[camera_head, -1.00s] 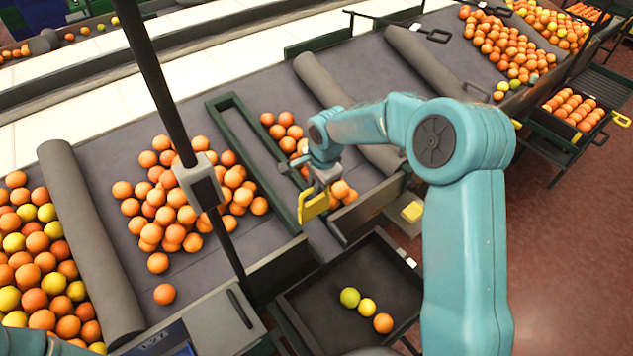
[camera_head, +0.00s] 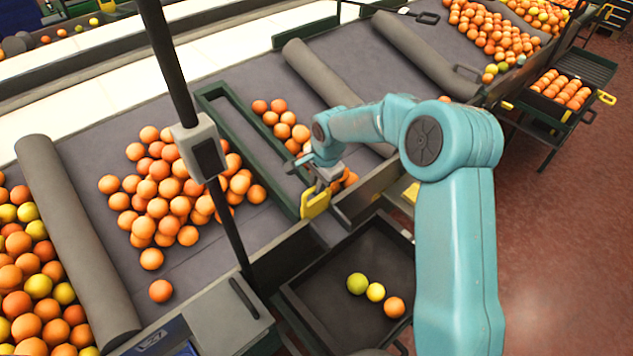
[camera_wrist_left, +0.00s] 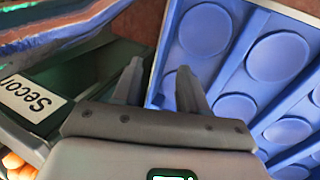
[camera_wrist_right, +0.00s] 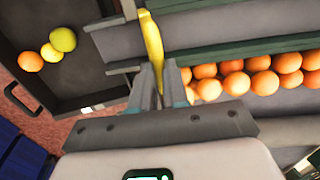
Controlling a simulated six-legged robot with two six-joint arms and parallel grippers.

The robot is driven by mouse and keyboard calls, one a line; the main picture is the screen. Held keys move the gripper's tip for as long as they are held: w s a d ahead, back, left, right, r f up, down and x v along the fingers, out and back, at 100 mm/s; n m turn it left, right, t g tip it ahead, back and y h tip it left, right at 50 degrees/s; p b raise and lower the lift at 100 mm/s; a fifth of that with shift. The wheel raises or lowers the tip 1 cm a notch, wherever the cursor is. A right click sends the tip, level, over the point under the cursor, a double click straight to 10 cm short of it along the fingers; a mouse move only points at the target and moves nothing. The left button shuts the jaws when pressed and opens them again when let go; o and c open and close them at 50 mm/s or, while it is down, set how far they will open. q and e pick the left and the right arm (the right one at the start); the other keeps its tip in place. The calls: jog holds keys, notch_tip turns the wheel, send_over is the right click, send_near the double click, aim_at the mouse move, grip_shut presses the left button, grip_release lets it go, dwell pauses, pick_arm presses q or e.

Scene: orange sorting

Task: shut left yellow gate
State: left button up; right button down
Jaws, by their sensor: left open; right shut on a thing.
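The yellow gate handle (camera_head: 315,203) sits at the near end of a long dark green frame (camera_head: 245,143) across the grey belt. My right gripper (camera_head: 322,182) is at this handle. In the right wrist view the yellow handle (camera_wrist_right: 152,42) runs between the fingers of my right gripper (camera_wrist_right: 172,84), which are shut on it. A second yellow handle (camera_head: 411,193) shows to the right, partly behind my arm. My left gripper (camera_wrist_left: 160,88) is open and empty in the left wrist view, over a blue cupped tray (camera_wrist_left: 236,60). It is not visible in the head view.
Oranges (camera_head: 165,190) lie left of the green frame and more (camera_head: 285,122) lie to its right. A dark tray (camera_head: 345,320) with several fruits stands in front. A black pole with a grey box (camera_head: 203,152) rises in the foreground. Grey rollers (camera_head: 75,230) cross the belt.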

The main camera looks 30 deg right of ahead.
pick_arm(q)
jog(key=shift+a+f, duration=0.1)
pick_arm(e)
jog(key=shift+s+a+f, duration=0.15)
jog(key=shift+f, duration=0.05)
jog(key=c, duration=1.2)
grip_release()
jog(key=shift+o, duration=0.4)
pick_arm(q)
notch_tip(320, 180, up, 7)
jog(key=p, duration=0.7)
pick_arm(e)
notch_tip(320, 180, up, 16)
jog(key=s, duration=0.3)
jog(key=shift+d, duration=0.35)
pick_arm(q)
jog(key=shift+s, duration=0.1)
